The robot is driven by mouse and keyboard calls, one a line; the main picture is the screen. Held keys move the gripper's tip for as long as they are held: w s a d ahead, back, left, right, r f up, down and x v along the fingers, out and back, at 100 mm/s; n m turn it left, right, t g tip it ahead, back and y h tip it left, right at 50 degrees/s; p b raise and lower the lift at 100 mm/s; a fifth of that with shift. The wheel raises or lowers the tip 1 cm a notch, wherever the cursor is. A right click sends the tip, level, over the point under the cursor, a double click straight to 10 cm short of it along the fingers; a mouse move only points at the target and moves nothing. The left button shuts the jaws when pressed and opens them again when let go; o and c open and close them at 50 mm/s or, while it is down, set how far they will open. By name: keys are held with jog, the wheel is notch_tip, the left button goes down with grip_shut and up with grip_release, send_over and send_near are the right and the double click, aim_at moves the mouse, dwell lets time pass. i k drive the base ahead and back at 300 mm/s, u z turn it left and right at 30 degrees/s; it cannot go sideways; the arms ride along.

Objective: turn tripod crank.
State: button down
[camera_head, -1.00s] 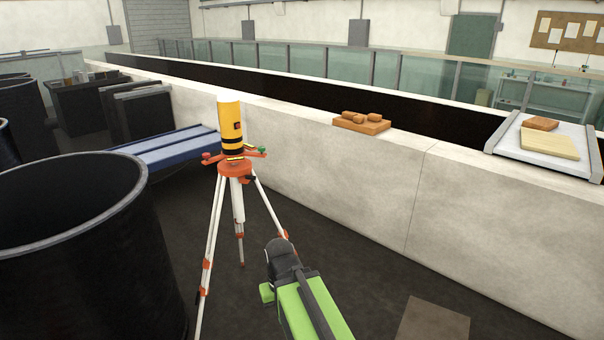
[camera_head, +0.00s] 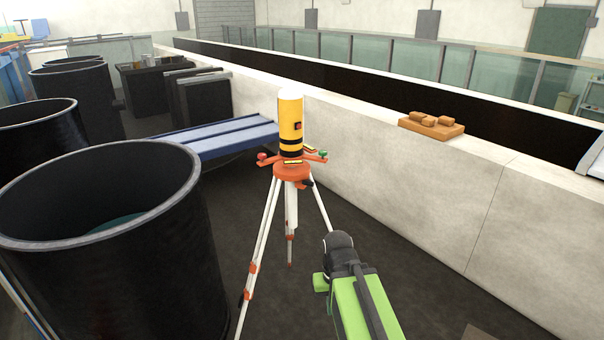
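The tripod (camera_head: 292,172) stands upright on the dark floor, with white legs and an orange head. A yellow and black instrument with a white top (camera_head: 291,122) sits on the head. A red knob (camera_head: 262,157) is on the left of the head and a green knob (camera_head: 323,155) on the right. A small dark part (camera_head: 308,183) sits just below the head at right; I cannot tell whether it is the crank. My green arm with a dark joint reaches up from the bottom, right of the tripod and apart from it in the picture. My gripper's fingers do not show.
A large black tub (camera_head: 110,240) stands close on the left, with more tubs behind. A blue bench (camera_head: 215,140) is behind the tripod. The pale flume wall (camera_head: 420,190) runs along the right, bearing a wooden block tray (camera_head: 432,128). Dark floor is open between tripod and wall.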

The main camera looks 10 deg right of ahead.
aim_at(307, 182)
jog(key=u, duration=0.3)
jog(key=i, duration=1.35)
jog(key=u, duration=0.8)
